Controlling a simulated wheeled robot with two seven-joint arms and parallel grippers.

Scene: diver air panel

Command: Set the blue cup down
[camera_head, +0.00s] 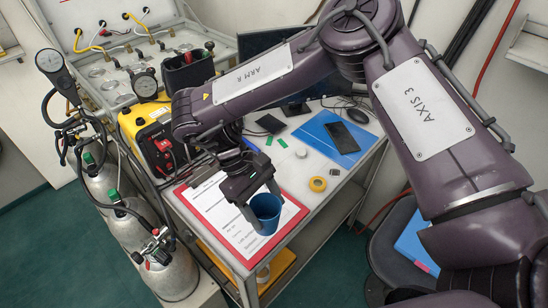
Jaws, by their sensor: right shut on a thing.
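The blue cup (266,206) is upright at the front part of the table, over a red clipboard with a printed sheet (212,206). My right gripper (259,205) comes down from above, and its two fingers are shut on the cup, one on each side. I cannot tell whether the cup's base touches the sheet or is a little above it. My left gripper is not in view.
A roll of yellow tape (318,184) lies right of the cup. A blue folder (318,127) with a dark phone (342,137) lies further back. The table's front edge is close to the cup.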

